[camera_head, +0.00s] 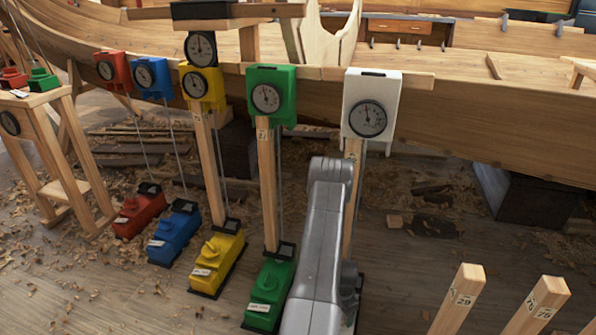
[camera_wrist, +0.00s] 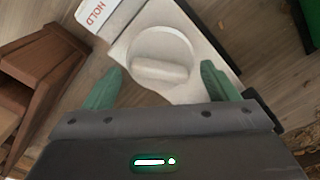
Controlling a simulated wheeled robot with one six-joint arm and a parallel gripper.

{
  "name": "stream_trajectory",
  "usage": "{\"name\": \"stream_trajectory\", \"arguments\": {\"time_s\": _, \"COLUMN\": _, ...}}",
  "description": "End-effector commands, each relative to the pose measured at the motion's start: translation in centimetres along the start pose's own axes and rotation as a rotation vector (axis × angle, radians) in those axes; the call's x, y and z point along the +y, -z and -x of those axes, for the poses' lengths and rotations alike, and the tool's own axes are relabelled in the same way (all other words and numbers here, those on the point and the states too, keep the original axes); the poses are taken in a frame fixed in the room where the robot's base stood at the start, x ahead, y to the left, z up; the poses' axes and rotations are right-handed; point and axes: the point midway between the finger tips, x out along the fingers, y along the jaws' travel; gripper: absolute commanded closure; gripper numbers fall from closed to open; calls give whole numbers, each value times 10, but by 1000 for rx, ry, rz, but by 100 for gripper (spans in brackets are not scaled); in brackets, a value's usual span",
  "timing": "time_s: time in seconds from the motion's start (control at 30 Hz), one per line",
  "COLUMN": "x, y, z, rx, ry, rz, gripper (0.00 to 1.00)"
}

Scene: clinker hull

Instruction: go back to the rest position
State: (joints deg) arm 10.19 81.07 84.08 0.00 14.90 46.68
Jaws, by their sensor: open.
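My gripper (camera_wrist: 160,84) shows in the wrist view with its two green fingers apart. A white block (camera_wrist: 196,75) with a round raised knob (camera_wrist: 160,58) lies beyond and between the fingertips. A white tag reading HOLD (camera_wrist: 96,12) is at the block's upper left. In the head view my grey arm reaches over the foot of the post below the white dial box (camera_head: 372,104) and hides most of it; my gripper is hidden there.
Green (camera_head: 272,95), yellow (camera_head: 202,88), blue (camera_head: 152,78) and red (camera_head: 112,70) dial boxes line the hull (camera_head: 480,130), with matching floor blocks below. Numbered wooden posts (camera_head: 458,300) stand at lower right. A brown wooden piece (camera_wrist: 45,62) is close left of my gripper.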

Motion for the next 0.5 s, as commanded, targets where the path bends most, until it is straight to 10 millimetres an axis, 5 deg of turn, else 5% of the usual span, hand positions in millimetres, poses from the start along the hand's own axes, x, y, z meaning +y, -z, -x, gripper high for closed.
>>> {"name": "stream_trajectory", "arguments": {"time_s": 0.5, "x": 0, "y": 0, "z": 3, "rx": 0, "ry": 1, "rz": 424, "gripper": 20}}
